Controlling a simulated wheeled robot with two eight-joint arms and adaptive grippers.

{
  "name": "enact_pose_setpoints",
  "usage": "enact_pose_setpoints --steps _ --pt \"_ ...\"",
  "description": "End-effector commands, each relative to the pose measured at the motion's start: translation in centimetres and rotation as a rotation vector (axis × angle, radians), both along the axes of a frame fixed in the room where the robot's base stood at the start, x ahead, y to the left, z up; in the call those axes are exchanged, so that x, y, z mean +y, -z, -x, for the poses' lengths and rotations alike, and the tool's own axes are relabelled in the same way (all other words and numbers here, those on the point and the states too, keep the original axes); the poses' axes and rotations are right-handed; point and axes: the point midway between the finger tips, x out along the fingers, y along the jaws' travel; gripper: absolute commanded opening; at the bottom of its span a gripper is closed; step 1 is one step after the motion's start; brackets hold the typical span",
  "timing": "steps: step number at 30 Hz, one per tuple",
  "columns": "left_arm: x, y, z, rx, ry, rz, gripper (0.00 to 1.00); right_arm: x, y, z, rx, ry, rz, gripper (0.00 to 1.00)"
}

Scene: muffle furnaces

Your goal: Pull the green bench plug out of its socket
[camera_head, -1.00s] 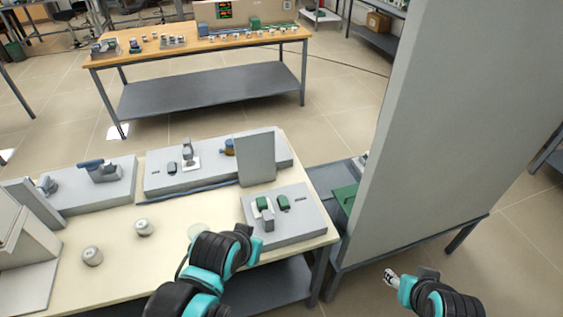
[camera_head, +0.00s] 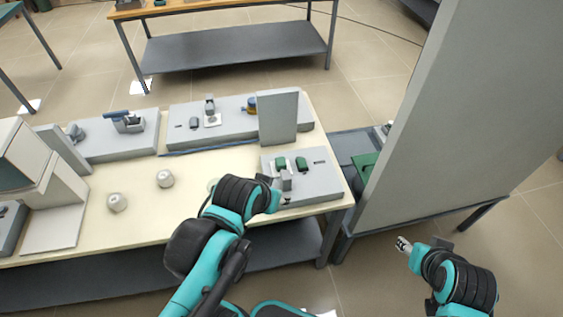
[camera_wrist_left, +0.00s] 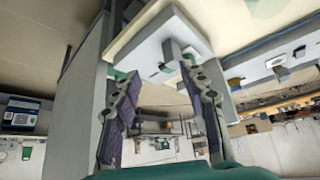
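Two small green pieces, a left one (camera_head: 281,163) and a right one (camera_head: 301,164), sit on a grey block (camera_head: 322,181) at the bench's right end. I cannot tell for sure which is the plug. My left gripper (camera_head: 283,185) is at the block's near-left side, just in front of the left green piece; its fingers are small and partly hidden there. The left wrist view shows the left gripper (camera_wrist_left: 164,108) open, fingers wide apart with nothing between them, and the pale block (camera_wrist_left: 150,52) beyond. My right gripper (camera_head: 403,245) is away from the bench, its opening unclear.
A thin upright grey panel (camera_head: 278,118) stands behind the block. A tall grey cabinet wall (camera_head: 450,110) rises to the right. Two round pale pots (camera_head: 165,179) stand on the bench's (camera_head: 140,208) left part. More grey units (camera_head: 235,128) line the back.

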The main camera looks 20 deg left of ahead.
Motion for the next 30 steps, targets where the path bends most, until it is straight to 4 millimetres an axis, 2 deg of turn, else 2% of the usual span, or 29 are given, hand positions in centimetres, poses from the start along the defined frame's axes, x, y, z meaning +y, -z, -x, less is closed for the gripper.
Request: enact_pose_setpoints --steps 6,13,17,21,25,30 --pt "1.0 -2.5 -5.0 0.123 -0.106 0.049 0.52 0.0 -1.3 0.0 0.0 0.0 0.0 0.47" --pt "2.7 -2.2 -11.5 0.28 -0.251 0.104 0.52 0.0 -2.6 0.0 0.0 0.0 0.0 0.47" --pt "3.9 -0.7 -15.1 0.368 -0.337 0.129 0.52 0.0 -3.3 0.0 0.0 0.0 0.0 0.47" --pt "5.2 2.0 -18.6 0.458 -0.427 0.151 0.52 0.0 -4.0 0.0 0.0 0.0 0.0 0.47" --pt "6.1 4.6 -20.8 0.523 -0.494 0.165 0.52 0.0 -4.5 0.0 0.0 0.0 0.0 0.47" --pt "6.8 6.8 -22.0 0.571 -0.545 0.173 0.52 0.0 -4.8 0.0 0.0 0.0 0.0 0.47"
